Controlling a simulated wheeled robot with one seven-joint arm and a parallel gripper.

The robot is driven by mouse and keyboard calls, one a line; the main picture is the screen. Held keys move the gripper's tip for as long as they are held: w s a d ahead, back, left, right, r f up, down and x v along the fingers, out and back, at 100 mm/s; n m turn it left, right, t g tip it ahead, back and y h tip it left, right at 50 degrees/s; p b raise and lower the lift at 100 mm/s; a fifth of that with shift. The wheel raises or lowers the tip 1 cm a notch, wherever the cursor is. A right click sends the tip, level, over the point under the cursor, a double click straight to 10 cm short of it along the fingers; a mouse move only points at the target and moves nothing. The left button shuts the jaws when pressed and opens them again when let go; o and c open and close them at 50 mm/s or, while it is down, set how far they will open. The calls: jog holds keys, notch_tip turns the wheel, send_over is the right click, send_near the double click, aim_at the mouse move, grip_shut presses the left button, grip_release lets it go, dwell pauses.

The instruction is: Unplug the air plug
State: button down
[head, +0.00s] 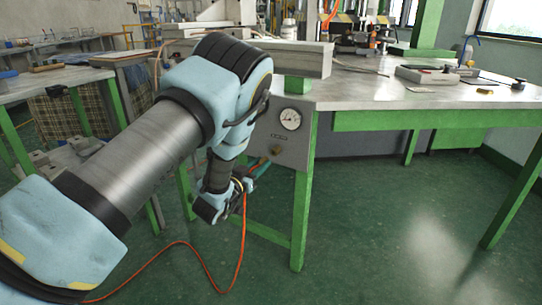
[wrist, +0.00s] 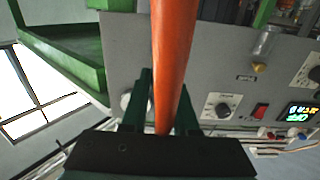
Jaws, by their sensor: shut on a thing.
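The orange air hose (head: 243,225) hangs from my gripper (head: 256,172) down to the floor in the head view. In the wrist view the hose (wrist: 173,55) runs large down the middle, between the two dark green fingers of my gripper (wrist: 163,98). My gripper is shut on the air plug at the hose end. The plug itself is hidden by the hose and fingers. A brass fitting (head: 276,150) shows on the grey panel (head: 296,155), just up and right of the fingertips. I cannot tell whether the plug is seated in a socket.
A round gauge (head: 290,118) sits on the panel above the fitting. A green table leg (head: 303,200) stands close right of my gripper. The workbench top (head: 390,93) overhangs at the right. The wrist view shows a knob (wrist: 222,106) and a red switch (wrist: 260,111).

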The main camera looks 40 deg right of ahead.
jog(key=shift+s+a, duration=0.15)
jog(key=shift+a, duration=0.35)
dwell(0.4)
jog(key=w+a+f+n+t+y, duration=0.2)
jog(key=w+a+f+n+t, duration=0.25)
jog(key=a, duration=0.45)
jog(key=w+a+f+n+t+y, duration=0.1)
jog(key=w+a+f+t+y, duration=0.15)
jog(key=w+a+f, duration=0.5)
jog(key=w+a+n+t+y, duration=0.3)
jog(key=a+y, duration=0.1)
jog(key=a, duration=0.8)
jog(key=w+a+n+t+y, duration=0.2)
jog(key=w+a+y, duration=0.15)
jog(key=a, duration=0.85)
jog(key=a+r+n+t+y, duration=0.1)
jog(key=a+r+n+y, duration=0.15)
jog(key=a, duration=0.65)
jog(key=a+r+n+y, duration=0.1)
jog(key=a+n+y, duration=0.15)
jog(key=a, duration=0.65)
jog(key=s+r+p, duration=0.9)
jog(key=r+p, duration=0.5)
jog(key=p, duration=0.3)
jog(key=shift+s+m+p, duration=0.2)
jog(key=shift+m+p, duration=0.15)
jog(key=shift+p, duration=0.05)
